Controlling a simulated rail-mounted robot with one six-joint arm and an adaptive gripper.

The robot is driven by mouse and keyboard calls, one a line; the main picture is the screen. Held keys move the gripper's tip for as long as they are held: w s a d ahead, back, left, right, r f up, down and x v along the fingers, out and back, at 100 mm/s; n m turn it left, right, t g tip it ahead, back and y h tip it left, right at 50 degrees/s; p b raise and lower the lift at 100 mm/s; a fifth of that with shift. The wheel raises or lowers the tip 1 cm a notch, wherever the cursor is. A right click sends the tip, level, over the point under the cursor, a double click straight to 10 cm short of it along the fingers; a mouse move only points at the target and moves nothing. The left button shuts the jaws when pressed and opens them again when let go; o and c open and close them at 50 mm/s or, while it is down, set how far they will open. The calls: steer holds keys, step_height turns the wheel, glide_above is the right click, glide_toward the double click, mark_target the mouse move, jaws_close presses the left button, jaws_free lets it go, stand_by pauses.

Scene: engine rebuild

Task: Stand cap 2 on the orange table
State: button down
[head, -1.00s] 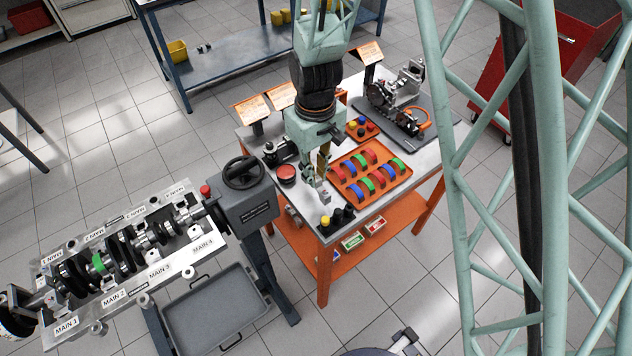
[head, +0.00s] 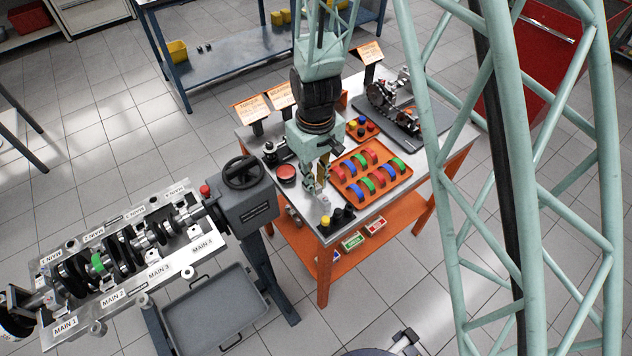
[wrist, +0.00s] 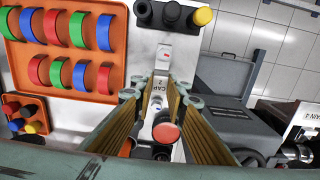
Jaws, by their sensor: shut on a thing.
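My gripper (wrist: 154,92) is shut on cap 2 (wrist: 157,87), a small silver block with a "CAP 2" label, seen between the fingers in the wrist view. In the head view, my gripper (head: 316,186) is over the front left part of the orange table's grey top (head: 378,205). Cap 2 is hard to make out there. Whether its underside touches the top cannot be told. Another small silver piece with a red mark (wrist: 165,52) stands on the top just beyond cap 2 in the wrist view.
An orange tray (head: 348,197) of coloured bearing shells lies right of my gripper. Black and yellow cylinders (head: 343,215) stand at the front corner. A red round button (head: 286,173) is to the left. The crankshaft stand (head: 247,205) is nearby at left.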

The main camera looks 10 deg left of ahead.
steer(key=shift+f, duration=0.15)
steer(key=c, duration=2.6)
jaws_free()
steer(key=shift+o, duration=0.2)
steer(key=shift+r, duration=0.25)
step_height(320, 180, up, 12)
steer(key=p, duration=0.1)
